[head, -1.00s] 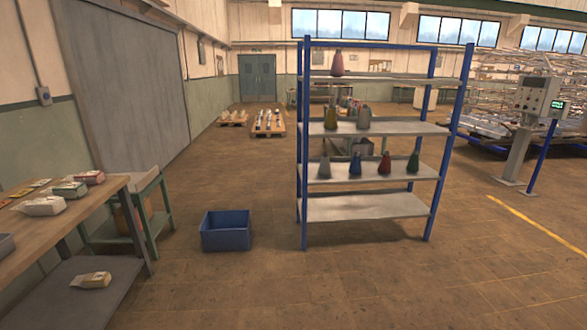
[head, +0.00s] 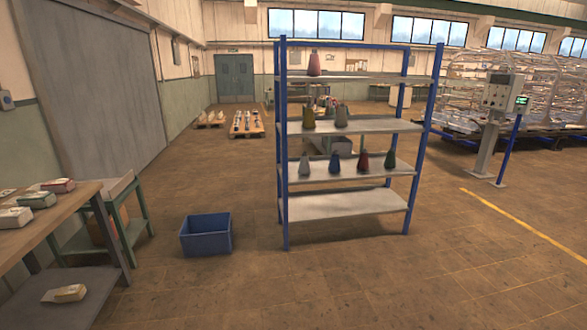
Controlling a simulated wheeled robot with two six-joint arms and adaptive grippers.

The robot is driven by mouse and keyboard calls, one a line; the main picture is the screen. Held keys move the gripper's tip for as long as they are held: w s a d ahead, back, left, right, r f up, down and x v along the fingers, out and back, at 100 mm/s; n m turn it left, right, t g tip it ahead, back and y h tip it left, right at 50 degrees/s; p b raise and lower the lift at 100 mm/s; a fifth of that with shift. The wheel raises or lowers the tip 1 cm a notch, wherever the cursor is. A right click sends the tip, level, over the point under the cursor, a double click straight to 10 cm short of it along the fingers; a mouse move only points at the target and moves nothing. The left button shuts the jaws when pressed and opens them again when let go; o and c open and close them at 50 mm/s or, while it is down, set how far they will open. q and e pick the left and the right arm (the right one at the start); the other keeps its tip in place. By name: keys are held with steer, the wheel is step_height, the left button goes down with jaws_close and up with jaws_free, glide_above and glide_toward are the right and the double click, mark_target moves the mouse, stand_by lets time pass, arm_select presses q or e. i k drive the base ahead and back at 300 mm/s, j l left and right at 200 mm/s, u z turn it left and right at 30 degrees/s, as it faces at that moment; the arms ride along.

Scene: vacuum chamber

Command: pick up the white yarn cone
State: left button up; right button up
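A blue-framed shelf rack (head: 345,207) stands ahead, a little right of centre, with yarn cones on its upper three shelves. No cone looks clearly white. The palest are a beige-grey cone (head: 341,116) on the second shelf and a grey cone (head: 304,167) at the left of the third shelf. An olive cone (head: 308,118) stands beside the beige-grey one. A pink-red cone (head: 314,66) is on top. Blue (head: 334,164), dark red (head: 362,162) and green (head: 390,160) cones share the third shelf. Neither of my grippers is in view.
A blue bin (head: 206,239) sits on the floor left of the rack. A workbench (head: 62,222) with small packages is at the left. A control post (head: 488,145) stands at the right. The floor (head: 300,290) in front of the rack is clear.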

mark_target(303, 166)
steer(key=i+u, duration=0.2)
steer(key=i, duration=3.9)
steer(key=i+u, duration=0.15)
steer(key=i+l, duration=0.05)
steer(key=i, duration=0.05)
